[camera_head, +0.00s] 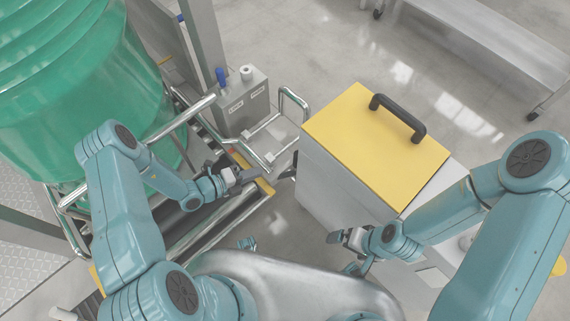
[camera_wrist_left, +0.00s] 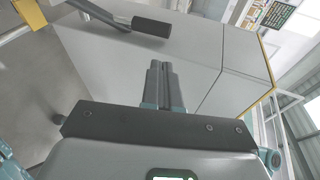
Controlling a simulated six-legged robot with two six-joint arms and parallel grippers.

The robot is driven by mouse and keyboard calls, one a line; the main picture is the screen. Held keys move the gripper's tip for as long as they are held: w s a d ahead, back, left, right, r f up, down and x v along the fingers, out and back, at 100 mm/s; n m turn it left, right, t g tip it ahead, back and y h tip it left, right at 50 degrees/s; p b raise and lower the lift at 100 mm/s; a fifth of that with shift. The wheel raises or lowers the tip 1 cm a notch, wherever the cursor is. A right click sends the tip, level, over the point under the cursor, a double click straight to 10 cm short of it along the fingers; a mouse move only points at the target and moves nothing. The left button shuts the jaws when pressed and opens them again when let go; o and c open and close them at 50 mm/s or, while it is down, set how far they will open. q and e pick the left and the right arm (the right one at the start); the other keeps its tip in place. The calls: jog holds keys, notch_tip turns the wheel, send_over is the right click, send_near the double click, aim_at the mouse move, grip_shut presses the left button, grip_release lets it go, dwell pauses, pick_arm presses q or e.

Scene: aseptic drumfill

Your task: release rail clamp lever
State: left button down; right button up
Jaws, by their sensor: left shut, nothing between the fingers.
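My left gripper (camera_head: 244,176) is shut and empty beside the metal frame in the head view. In the left wrist view its two fingers (camera_wrist_left: 163,85) are together with nothing between them. A grey metal lever with a black grip (camera_wrist_left: 151,27) lies above and left of the fingertips there, apart from them in the picture. It looks like the rail clamp lever. In the head view, a small dark piece (camera_head: 288,172) to the right of the gripper may be the same grip, but it is too small to tell. My right gripper (camera_head: 345,237) is at the lower middle; its finger gap is unclear.
A large green drum (camera_head: 75,85) stands at left by the tubular rail frame (camera_head: 190,118). A grey box (camera_head: 243,103) has blue and white knobs. A cabinet with a yellow lid (camera_head: 365,135) and black handle (camera_head: 398,115) stands right of my left gripper.

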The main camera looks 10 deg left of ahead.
pick_arm(q)
notch_tip(320, 180, down, 2)
jog(key=s+a, duration=0.1)
jog(key=b, duration=0.4)
send_near(294, 161)
jog(key=shift+n+y, duration=0.3)
jog(key=x, duration=0.5)
jog(key=shift+d+f, duration=0.1)
jog(key=shift+f, duration=0.2)
jog(key=shift+w+d, duration=0.45)
jog(key=shift+w, duration=0.05)
jog(key=shift+w, duration=0.1)
